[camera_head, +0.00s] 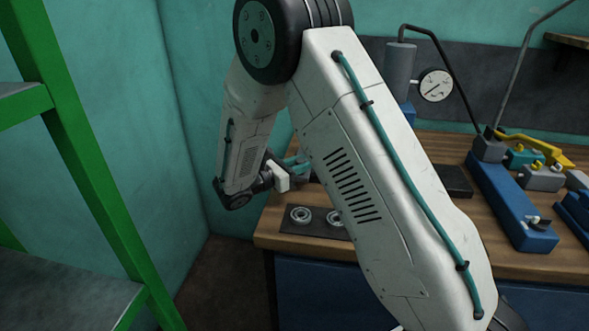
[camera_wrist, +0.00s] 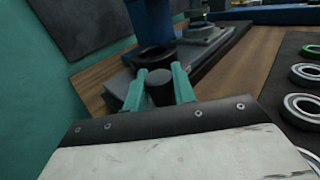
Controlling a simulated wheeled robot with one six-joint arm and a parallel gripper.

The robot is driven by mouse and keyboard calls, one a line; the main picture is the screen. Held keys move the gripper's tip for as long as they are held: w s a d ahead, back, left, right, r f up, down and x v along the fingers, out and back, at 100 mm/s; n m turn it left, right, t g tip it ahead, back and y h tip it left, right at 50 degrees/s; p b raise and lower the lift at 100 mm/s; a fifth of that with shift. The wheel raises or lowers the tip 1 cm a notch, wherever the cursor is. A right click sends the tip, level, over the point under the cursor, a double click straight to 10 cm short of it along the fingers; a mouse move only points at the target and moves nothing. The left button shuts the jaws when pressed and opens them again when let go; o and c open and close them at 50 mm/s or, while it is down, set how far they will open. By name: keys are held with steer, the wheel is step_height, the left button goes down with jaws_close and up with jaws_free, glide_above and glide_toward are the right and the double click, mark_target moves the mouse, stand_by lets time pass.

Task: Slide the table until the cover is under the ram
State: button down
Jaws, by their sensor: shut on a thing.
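In the wrist view, my gripper (camera_wrist: 160,92) has its teal fingers closed around a dark round knob (camera_wrist: 159,88). The knob stands at the near end of the dark grey sliding table (camera_wrist: 122,84). A black ring-shaped part (camera_wrist: 155,57) lies just beyond the knob. A grey round stepped part (camera_wrist: 202,33), perhaps the cover, sits farther along the table; I cannot tell whether it is under the ram. In the head view, a grey cylinder (camera_head: 400,66), apparently the press's ram cylinder, stands at the back. My arm hides the table and most of the gripper there.
Metal bearing rings (camera_head: 301,215) lie on a dark mat (camera_head: 318,227) at the bench's front left. A round gauge (camera_head: 435,85) is beside the cylinder. A blue lever tool (camera_head: 510,205) stands at the right. A green rack (camera_head: 75,140) is at the left.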

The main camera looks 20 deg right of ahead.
steer(key=shift+w+a, duration=0.2)
steer(key=shift+a, duration=0.05)
steer(key=c, duration=1.2)
jaws_free()
steer(key=shift+w+a, duration=0.1)
steer(key=shift+a, duration=0.1)
steer(key=shift+d, duration=0.1)
steer(key=a, duration=0.2)
steer(key=s+a, duration=0.1)
steer(key=a, duration=0.4)
steer(key=shift+s+a, duration=0.2)
steer(key=shift+a, duration=0.2)
